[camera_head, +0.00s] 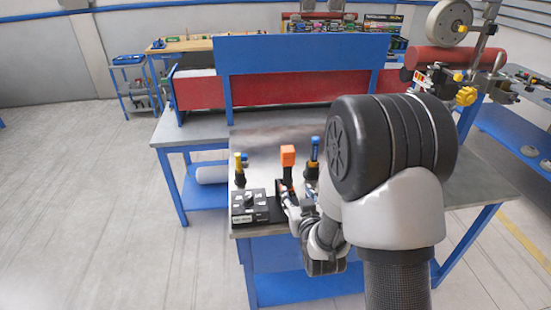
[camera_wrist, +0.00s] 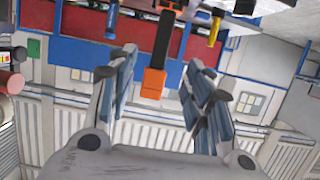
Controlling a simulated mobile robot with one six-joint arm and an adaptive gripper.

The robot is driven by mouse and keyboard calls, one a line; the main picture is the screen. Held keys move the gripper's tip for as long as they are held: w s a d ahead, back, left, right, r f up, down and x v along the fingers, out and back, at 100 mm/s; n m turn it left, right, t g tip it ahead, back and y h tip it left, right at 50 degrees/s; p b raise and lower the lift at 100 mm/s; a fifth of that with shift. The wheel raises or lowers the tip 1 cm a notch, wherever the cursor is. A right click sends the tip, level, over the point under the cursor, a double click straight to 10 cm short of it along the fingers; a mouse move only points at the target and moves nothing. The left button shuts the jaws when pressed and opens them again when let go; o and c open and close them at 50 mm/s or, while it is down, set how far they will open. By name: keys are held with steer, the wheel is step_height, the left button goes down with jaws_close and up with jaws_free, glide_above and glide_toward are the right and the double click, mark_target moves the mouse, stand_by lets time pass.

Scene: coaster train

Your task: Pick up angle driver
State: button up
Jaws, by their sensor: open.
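A tool with an orange block-shaped head and a black body, apparently the angle driver (camera_head: 288,156), stands upright near the front of the workbench. It also shows in the wrist view, with its orange head (camera_wrist: 153,84) between the lines of my two fingers and its black body running up the picture. My gripper (camera_wrist: 163,57) is open, with a finger on each side of the tool and a clear gap on both sides. No contact shows. In the head view my arm partly hides the gripper and the tool's lower part.
A yellow-topped tool (camera_head: 239,170) stands left of the orange one and a blue tool (camera_head: 314,152) stands close on its right. A black box with a knob (camera_head: 250,207) sits at the bench's front edge. The metal bench top (camera_head: 262,143) behind is clear up to the blue-framed red panel.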

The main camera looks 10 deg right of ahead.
step_height(320, 180, down, 5)
steer(key=s+t, duration=0.1)
steer(key=t, duration=0.2)
glide_toward(288, 180)
steer(key=w, duration=0.6)
steer(key=shift+w+d+f, duration=0.2)
steer(key=shift+f, duration=0.05)
steer(key=shift+w+a+b, duration=0.2)
steer(key=shift+w+b, duration=0.3)
steer(key=shift+w, duration=2.2)
steer(key=shift+c, duration=0.2)
jaws_close()
steer(key=shift+r+t, duration=0.15)
steer(key=shift+t, duration=0.15)
